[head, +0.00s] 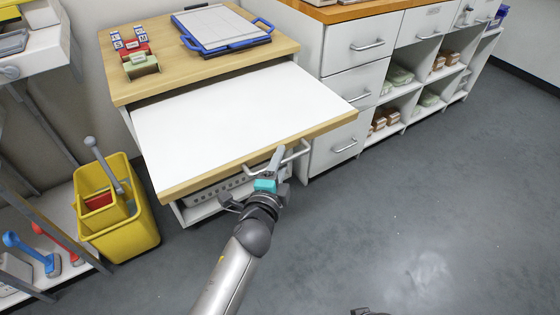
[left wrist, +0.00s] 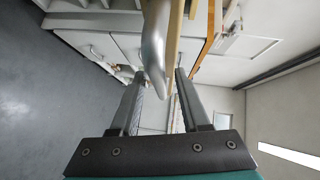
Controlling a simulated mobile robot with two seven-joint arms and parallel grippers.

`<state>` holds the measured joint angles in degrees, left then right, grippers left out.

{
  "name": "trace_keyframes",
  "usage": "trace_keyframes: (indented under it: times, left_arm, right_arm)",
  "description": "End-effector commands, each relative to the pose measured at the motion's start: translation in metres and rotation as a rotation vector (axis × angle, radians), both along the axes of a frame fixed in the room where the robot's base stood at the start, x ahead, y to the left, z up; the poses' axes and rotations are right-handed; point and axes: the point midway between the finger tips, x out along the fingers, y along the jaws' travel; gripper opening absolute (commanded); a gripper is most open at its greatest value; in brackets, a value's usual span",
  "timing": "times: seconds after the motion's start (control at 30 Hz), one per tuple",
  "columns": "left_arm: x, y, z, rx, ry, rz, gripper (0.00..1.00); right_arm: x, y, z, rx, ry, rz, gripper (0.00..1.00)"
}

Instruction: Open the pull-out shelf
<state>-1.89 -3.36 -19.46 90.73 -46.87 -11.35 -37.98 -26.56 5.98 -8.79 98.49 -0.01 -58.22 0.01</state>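The pull-out shelf (head: 235,108), a white board with a wooden front edge, stands well out from under the wooden top of its cabinet in the head view. Its metal bar handle (head: 299,151) is on the front edge. In the left wrist view the handle (left wrist: 154,45) reaches between the two fingers of the left gripper (left wrist: 161,78), which stand apart with gaps beside the bar. A small dark part of mine shows at the bottom edge of the head view; its fingers cannot be made out.
A blue-framed board (head: 222,28) and small colored blocks (head: 133,52) rest on the cabinet top. A yellow bucket (head: 129,231) stands left of the shelf. A drawer unit (head: 350,82) is close on the right. The grey floor in front is clear.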

Motion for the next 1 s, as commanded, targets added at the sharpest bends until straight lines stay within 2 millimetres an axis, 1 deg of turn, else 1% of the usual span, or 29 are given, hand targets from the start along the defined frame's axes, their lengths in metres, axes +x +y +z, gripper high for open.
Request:
trace_keyframes:
  times: [0.23, 0.37, 0.47, 0.7, 1.0]
  left_arm:
    - [0.0, 0.0, 0.0, 0.0, 0.0, 0.0, 0.47]
    - [-0.006, 0.001, 0.001, -0.001, 0.001, 0.001, 0.47]
    - [-0.017, 0.004, 0.003, -0.001, 0.002, 0.001, 0.47]
    - [-0.054, 0.012, 0.009, -0.001, 0.004, 0.002, 0.47]
    - [-0.101, 0.021, 0.015, -0.001, 0.004, 0.002, 0.47]
  right_arm:
    - [0.0, 0.0, 0.0, 0.001, 0.0, 0.0, 0.5]
    - [0.0, 0.0, 0.002, 0.002, -0.003, -0.001, 0.5]
    - [-0.008, -0.001, -0.01, -0.002, 0.016, -0.001, 0.5]
    - [-0.016, -0.009, -0.029, -0.012, 0.02, 0.002, 0.5]
    - [-0.025, -0.018, -0.046, -0.022, 0.02, 0.005, 0.5]
